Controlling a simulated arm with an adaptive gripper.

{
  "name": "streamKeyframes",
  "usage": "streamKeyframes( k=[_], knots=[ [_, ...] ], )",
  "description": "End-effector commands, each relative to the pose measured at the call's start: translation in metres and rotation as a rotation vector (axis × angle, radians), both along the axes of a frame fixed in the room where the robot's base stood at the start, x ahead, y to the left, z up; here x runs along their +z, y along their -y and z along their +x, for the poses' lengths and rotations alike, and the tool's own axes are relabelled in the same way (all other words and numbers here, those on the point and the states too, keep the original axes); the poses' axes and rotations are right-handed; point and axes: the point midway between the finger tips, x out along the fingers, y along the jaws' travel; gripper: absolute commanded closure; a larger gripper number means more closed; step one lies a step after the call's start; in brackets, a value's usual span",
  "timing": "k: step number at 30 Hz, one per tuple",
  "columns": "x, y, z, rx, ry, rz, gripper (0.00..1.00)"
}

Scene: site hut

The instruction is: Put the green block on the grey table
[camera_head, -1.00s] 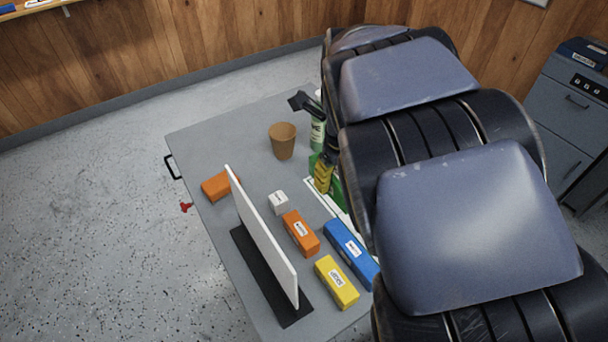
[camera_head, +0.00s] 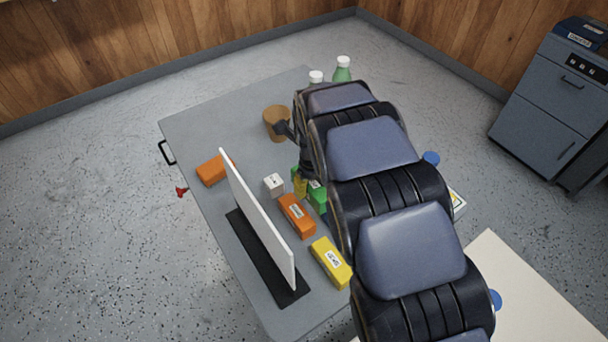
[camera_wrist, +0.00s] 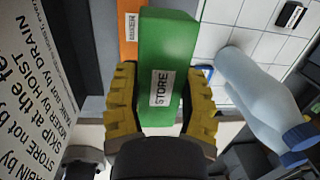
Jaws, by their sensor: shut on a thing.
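The green block (camera_wrist: 165,55), with a white "STORE" label, is between the yellow-padded fingers of my gripper (camera_wrist: 161,88) in the wrist view. The fingers are shut on its two sides. In the head view my gripper (camera_head: 303,182) is over the right part of the grey table (camera_head: 205,125). The green block (camera_head: 318,197) shows there only in part, behind my arm. I cannot tell whether its underside touches anything.
A white panel (camera_head: 258,220) stands upright on a dark base. Orange blocks (camera_head: 297,215) (camera_head: 212,170), a white cube (camera_head: 274,185), a yellow block (camera_head: 331,262) and a brown cup (camera_head: 276,122) are on the table. A bottle (camera_wrist: 255,90) lies across the wrist view's right side.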

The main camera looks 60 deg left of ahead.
Motion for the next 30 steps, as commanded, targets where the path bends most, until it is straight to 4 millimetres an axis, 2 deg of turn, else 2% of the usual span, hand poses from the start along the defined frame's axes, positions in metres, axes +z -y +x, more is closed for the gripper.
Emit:
streamKeyframes(
  k=[1, 9, 15, 19, 30],
  knots=[
    [-0.005, -0.009, 0.004, -0.001, 0.000, 0.004, 0.91],
    [-0.022, -0.043, 0.020, 0.000, 0.001, 0.001, 0.91],
    [-0.049, -0.064, 0.030, 0.000, 0.000, 0.002, 0.91],
    [-0.065, -0.073, 0.035, -0.001, 0.000, -0.001, 0.91],
    [-0.076, -0.085, 0.041, 0.000, 0.001, 0.002, 0.91]
  ],
)
